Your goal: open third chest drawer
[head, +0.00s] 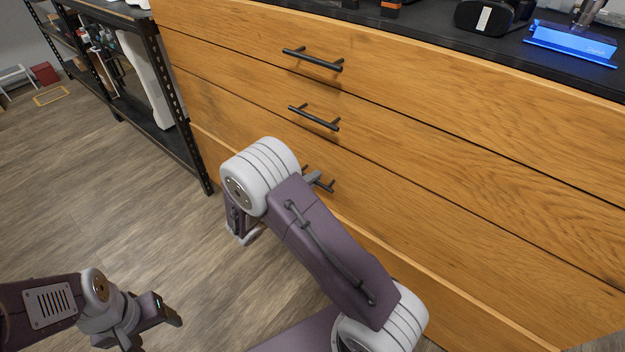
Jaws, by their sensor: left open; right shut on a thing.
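The wooden chest has wide drawer fronts with black bar handles. The top drawer (430,85) and the second drawer (430,150) look closed, with their handles (312,59) and (314,118) free. The third drawer (430,235) is lower, partly behind my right arm. Its handle (327,186) shows only in part. My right gripper (314,178) is shut on this handle, mostly hidden behind my arm. I cannot tell whether this drawer stands slightly out. My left gripper (154,328) is open and empty above the floor at lower left, away from the chest.
A black metal shelf rack (160,125) stands just left of the chest. The chest's dark top (425,18) carries a blue device (570,42) and black items. The wooden floor (110,210) left of my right arm is clear.

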